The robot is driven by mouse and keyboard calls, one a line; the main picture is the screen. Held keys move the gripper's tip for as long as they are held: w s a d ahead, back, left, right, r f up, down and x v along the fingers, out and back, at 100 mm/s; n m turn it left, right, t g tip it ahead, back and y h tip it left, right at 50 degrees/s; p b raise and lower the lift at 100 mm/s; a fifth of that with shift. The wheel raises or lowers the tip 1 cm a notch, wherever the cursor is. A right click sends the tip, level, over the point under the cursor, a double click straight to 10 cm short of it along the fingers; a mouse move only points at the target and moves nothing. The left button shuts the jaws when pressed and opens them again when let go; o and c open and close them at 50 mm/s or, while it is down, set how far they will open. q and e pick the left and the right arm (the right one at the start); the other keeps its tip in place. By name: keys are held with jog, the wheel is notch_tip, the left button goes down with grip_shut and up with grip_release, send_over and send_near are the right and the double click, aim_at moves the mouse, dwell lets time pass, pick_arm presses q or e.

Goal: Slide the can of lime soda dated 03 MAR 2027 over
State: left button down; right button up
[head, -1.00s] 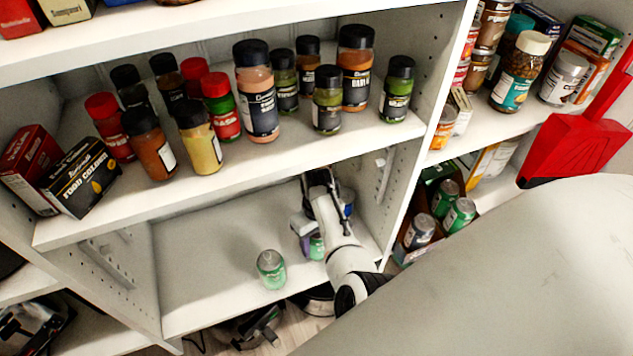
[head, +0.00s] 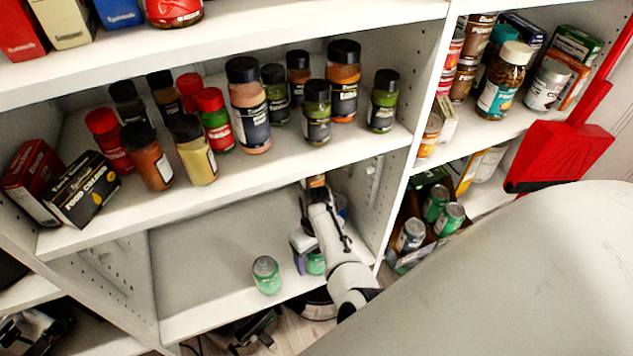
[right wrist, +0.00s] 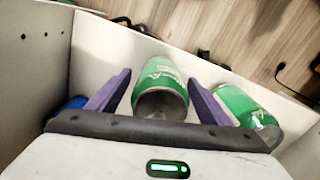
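A green can (head: 266,276) stands near the front edge of the low shelf. A second green can (head: 316,263) stands to its right, partly hidden by my right gripper (head: 306,258). In the right wrist view, this second can (right wrist: 160,88) is between the purple fingers of my right gripper (right wrist: 160,82); they are spread on both sides of it, with a narrow gap at the left. The other green can (right wrist: 245,105) is outside the right finger. The printed dates cannot be read. My left gripper is not in view.
A blue object (right wrist: 75,103) lies beyond the left finger, mostly hidden. The low shelf (head: 200,270) is bare at the left. The shelf above holds spice jars (head: 248,105) and boxes (head: 83,190). A box of cans (head: 410,235) stands in the bay to the right.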

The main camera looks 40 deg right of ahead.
jog(key=shift+r, duration=0.1)
jog(key=shift+r, duration=0.35)
notch_tip(320, 180, up, 9)
jog(key=p, duration=0.3)
jog(key=shift+f, duration=0.2)
jog(key=shift+r, duration=0.3)
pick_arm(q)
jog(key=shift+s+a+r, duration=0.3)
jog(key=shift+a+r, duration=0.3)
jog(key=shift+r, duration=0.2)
pick_arm(e)
jog(key=shift+r, duration=0.15)
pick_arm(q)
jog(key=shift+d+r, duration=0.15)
